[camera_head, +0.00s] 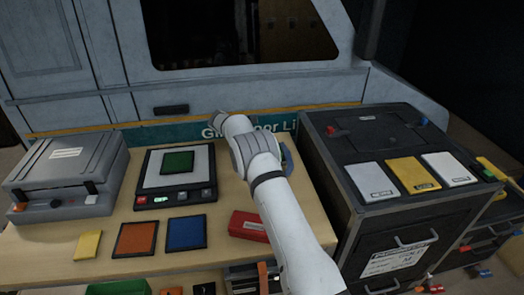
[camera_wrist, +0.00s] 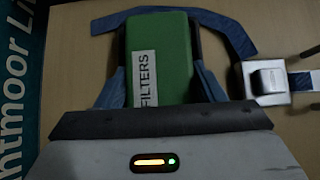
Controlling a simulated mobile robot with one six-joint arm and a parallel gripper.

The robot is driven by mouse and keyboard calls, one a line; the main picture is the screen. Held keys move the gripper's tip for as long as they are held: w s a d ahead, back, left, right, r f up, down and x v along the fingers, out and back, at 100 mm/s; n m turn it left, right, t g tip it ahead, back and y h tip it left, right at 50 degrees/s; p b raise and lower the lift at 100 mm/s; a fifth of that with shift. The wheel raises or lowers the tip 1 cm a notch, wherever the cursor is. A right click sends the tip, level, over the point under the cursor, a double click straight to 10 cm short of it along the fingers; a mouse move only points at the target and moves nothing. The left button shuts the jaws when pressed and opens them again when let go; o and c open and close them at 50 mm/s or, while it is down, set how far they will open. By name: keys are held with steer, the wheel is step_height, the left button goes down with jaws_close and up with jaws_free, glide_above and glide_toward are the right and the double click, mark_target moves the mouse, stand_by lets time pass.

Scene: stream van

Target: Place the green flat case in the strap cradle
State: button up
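The green flat case (camera_wrist: 160,62), with a white FILTERS label, shows in the wrist view between the two fingers of my gripper (camera_wrist: 159,45). The fingers lie along its two long sides with almost no gap, and the gripper looks shut on it. The blue strap (camera_wrist: 237,35) of the cradle runs around the far end and right side of the case; a metal buckle (camera_wrist: 267,80) sits to the right. I cannot tell if the case touches the surface. In the head view my arm hides the gripper and case; a bit of blue strap (camera_head: 287,158) shows beside it.
A green square panel (camera_head: 178,162) lies on a scale (camera_head: 145,185). Orange (camera_head: 136,238) and blue (camera_head: 186,233) panels, a yellow piece (camera_head: 87,246) and a red case (camera_head: 246,226) lie in front. A grey machine (camera_head: 65,175) stands left, a dark cabinet (camera_head: 345,200) right.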

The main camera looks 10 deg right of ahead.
steer(key=o, duration=0.4)
steer(key=shift+r, duration=0.15)
steer(key=v, duration=1.1)
steer(key=s+d+r+m+y, duration=0.35)
steer(key=s+r, duration=0.35)
steer(key=r, duration=0.4)
steer(key=s+d+r+m+y, duration=0.1)
steer(key=s+d+r+m, duration=0.15)
steer(key=s, duration=0.35)
steer(key=s+d+r+m+y, duration=0.1)
steer(key=s+r+m, duration=0.15)
steer(key=s, duration=0.35)
steer(key=s+f+m+t+y, duration=0.1)
steer(key=s+m, duration=0.2)
steer(key=s, duration=0.6)
steer(key=s+f+m+y, duration=0.1)
steer(key=s+f+m, duration=0.1)
steer(key=s, duration=0.8)
steer(key=s+d+f+m+t+y, duration=0.1)
steer(key=s+m, duration=0.3)
steer(key=s, duration=0.5)
steer(key=shift+s+f+m+t+y, duration=0.25)
steer(key=shift+s+f+t, duration=0.1)
steer(key=shift+f, duration=0.15)
